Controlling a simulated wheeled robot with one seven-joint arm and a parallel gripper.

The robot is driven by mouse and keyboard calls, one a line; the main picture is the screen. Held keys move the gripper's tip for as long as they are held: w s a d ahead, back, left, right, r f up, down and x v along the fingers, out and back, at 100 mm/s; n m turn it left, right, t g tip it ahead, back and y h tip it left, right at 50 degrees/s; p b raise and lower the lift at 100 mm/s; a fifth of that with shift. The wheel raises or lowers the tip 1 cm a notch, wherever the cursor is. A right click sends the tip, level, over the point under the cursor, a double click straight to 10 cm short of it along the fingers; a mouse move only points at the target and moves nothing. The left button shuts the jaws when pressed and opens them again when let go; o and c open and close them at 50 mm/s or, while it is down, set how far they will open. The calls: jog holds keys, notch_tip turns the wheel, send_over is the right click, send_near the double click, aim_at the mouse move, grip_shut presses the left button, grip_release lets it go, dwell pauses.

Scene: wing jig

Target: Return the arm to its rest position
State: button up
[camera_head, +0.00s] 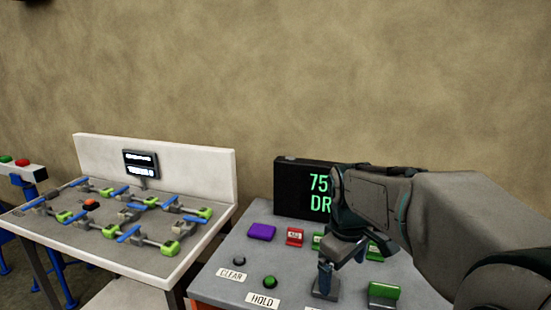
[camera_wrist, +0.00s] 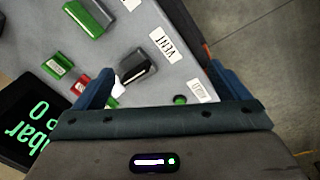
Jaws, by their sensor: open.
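My gripper (camera_head: 343,257) hangs over the grey control panel (camera_head: 221,277) at the end of my arm, which comes in from the right. In the wrist view its two blue fingers (camera_wrist: 160,78) stand wide apart with nothing held between them. A dark lever with a grey base (camera_wrist: 137,70) shows between and beyond the fingers, by the VENT label (camera_wrist: 163,45). I cannot tell how far the fingers are above the panel. My wrist hides part of the panel and display in the head view.
A black display (camera_head: 296,184) with green text stands behind the panel. The panel bears a purple block (camera_head: 262,231), a red block (camera_head: 295,237), green blocks (camera_head: 383,294) and round buttons. A separate table (camera_head: 130,262) at left holds a jig of clamps. Wall space above is clear.

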jog(key=s+f+m+t, duration=0.1)
jog(key=s+f+m, duration=0.1)
jog(key=s+m, duration=0.2)
jog(key=s+f+m, duration=0.3)
jog(key=s+m, duration=0.1)
jog(key=s, duration=0.7)
jog(key=shift+d+t+y, duration=0.15)
jog(key=shift+t+y, duration=0.15)
jog(key=shift+t, duration=0.1)
